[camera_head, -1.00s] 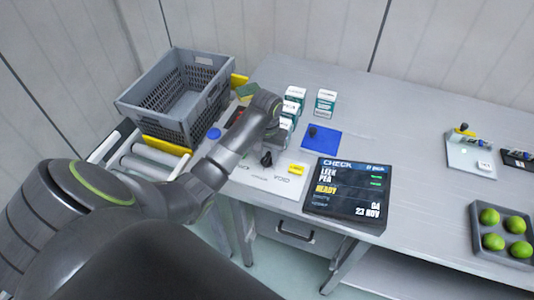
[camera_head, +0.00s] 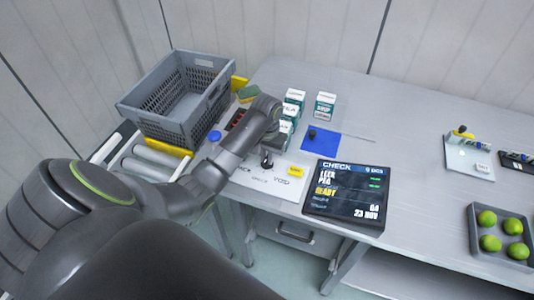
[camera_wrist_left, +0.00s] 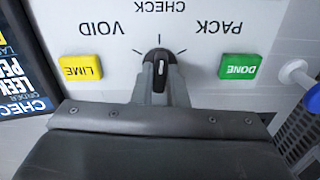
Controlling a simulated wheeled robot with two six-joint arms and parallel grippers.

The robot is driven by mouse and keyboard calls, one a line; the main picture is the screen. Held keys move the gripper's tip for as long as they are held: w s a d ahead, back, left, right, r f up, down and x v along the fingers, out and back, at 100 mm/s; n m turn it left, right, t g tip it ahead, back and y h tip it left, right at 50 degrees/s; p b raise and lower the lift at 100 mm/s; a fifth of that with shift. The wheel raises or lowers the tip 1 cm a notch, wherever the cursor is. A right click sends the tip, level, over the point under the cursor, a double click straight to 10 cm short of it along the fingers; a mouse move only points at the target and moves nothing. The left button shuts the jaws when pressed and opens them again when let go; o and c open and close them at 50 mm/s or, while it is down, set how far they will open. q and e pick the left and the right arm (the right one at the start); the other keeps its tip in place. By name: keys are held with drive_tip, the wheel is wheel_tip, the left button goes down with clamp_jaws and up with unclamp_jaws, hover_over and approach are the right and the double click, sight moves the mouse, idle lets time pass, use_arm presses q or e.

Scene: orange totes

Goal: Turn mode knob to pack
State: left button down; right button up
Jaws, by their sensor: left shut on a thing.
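The black mode knob (camera_wrist_left: 160,72) stands on a white panel (camera_head: 245,176) on the table. In the left wrist view its narrow body lines up with the middle tick, towards CHECK, with VOID on the left and PACK on the right, all upside down. My left gripper (camera_wrist_left: 160,85) is shut on the knob, one finger on each side; in the head view the gripper (camera_head: 267,155) covers part of it. My right gripper is out of view.
A dark display (camera_head: 346,192) reading CHECK stands right of the panel. A grey crate (camera_head: 150,118) is at the left. White-and-green boxes (camera_head: 325,104) and a blue mat (camera_head: 320,144) lie behind. A tray (camera_head: 475,240) of limes is at far right.

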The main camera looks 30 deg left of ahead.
use_arm(q)
drive_tip(key=m+p, duration=0.3)
drive_tip(key=shift+r, duration=0.3)
drive_tip(key=shift+m+p, duration=1)
drive_tip(key=shift+m, duration=0.1)
drive_tip(key=m+p, duration=0.2)
drive_tip(key=m, duration=0.1)
drive_tip(key=shift+f, duration=0.1)
drive_tip(key=shift+w+f+m+p, duration=0.1)
drive_tip(key=shift+m+p, duration=0.45)
drive_tip(key=shift+m, duration=0.75)
drive_tip(key=c, duration=1.4)
unclamp_jaws()
drive_tip(key=shift+c, duration=0.2)
